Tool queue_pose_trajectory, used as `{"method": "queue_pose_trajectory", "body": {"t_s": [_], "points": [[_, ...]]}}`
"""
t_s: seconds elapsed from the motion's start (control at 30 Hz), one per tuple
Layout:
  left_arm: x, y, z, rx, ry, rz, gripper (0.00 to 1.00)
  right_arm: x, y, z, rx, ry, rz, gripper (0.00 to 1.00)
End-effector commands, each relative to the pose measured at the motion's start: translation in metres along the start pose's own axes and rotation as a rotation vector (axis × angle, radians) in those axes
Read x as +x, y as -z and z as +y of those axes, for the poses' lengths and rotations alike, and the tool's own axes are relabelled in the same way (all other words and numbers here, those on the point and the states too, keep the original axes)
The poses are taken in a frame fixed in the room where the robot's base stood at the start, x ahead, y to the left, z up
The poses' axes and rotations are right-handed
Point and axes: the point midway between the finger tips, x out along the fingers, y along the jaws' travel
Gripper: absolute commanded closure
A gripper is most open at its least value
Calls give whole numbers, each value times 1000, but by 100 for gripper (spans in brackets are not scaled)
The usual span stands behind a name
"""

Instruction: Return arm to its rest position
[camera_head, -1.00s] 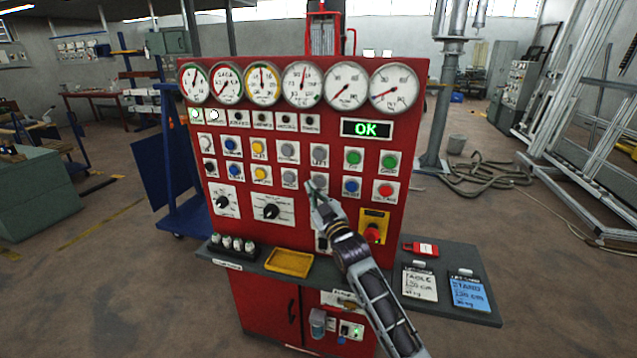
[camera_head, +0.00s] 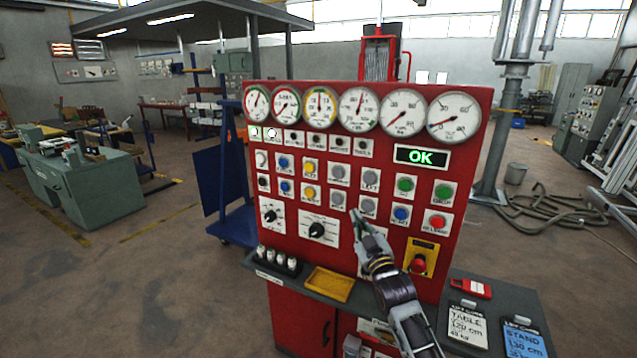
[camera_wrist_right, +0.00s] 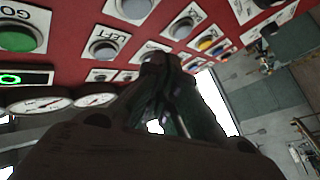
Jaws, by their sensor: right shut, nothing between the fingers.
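My right gripper (camera_head: 358,222) is in front of the red control panel (camera_head: 455,195), near the lower rows of buttons. Its fingers are together with nothing held. In the right wrist view my gripper (camera_wrist_right: 165,65) points at the panel, close to the grey buttons, with the grey LEFT button (camera_wrist_right: 104,50) and the green GO button (camera_wrist_right: 20,38) to its left. I cannot tell whether the fingertips touch the panel. My right arm comes in from the lower right and hides part of the panel below the buttons. My left gripper is not in view.
A shelf below the panel holds a yellow tray (camera_head: 330,284), a dark holder with white pieces (camera_head: 277,261) and two clipboards (camera_head: 468,327). A red emergency button (camera_head: 418,264) is right of my arm. Gauges line the top; a green OK display (camera_head: 421,156) is lit.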

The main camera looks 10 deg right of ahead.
Motion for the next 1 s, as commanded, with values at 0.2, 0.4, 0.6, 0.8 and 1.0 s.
{"method": "queue_pose_trajectory", "body": {"t_s": [0.2,0.4,0.6,0.8,1.0], "points": [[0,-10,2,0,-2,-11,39,-18,-21,-12,28,37,-93,100],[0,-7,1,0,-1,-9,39,-55,-56,-33,77,98,-261,100],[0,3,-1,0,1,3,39,-102,-89,-53,130,159,-450,100],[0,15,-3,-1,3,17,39,-156,-116,-71,180,213,-640,100],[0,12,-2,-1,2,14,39,-215,-135,-86,225,259,-833,100]]}}
